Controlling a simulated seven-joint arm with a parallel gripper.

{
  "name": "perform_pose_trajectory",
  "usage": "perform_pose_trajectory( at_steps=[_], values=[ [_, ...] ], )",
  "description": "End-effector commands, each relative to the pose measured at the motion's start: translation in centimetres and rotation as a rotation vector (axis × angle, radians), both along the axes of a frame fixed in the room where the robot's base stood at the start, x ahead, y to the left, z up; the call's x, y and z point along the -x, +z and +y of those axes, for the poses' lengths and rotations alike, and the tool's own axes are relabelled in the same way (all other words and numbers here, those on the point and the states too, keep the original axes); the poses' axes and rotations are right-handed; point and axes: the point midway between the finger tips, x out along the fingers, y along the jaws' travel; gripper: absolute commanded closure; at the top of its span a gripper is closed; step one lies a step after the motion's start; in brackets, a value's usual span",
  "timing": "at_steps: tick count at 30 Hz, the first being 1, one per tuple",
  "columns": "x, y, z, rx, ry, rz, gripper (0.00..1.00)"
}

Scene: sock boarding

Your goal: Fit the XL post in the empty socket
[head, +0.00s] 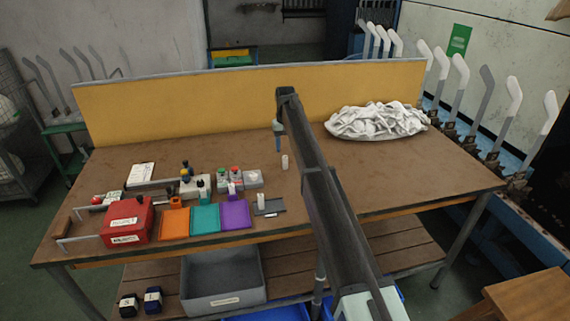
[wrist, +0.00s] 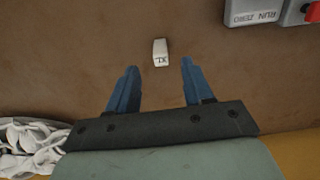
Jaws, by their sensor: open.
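The XL post (head: 285,162) is a small white block standing alone on the brown table, right of the white and grey boxes. I cannot make out an empty socket for certain in either view.
Orange (head: 174,221), teal (head: 204,219) and purple (head: 235,215) mats lie at the front, beside a dark grey plate (head: 272,209) with a white post. A red box (head: 127,222) stands left. A white cloth heap (head: 376,121) lies back right. The table's right side is clear.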

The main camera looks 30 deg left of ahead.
Motion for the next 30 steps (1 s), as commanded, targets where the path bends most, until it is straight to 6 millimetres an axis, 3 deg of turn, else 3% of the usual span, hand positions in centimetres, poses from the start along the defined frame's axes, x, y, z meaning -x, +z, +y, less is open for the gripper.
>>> perform_pose_trajectory(
  at_steps=[9, 18, 30],
  values=[
    [-0.3, -3.9, 0.3, 0.001, 0.0, 0.001, 0.49],
    [-0.3, -4.5, 0.4, 0.0, 0.0, 0.0, 0.49],
    [-0.3, -4.5, 0.4, 0.0, 0.0, 0.0, 0.86]
  ],
)
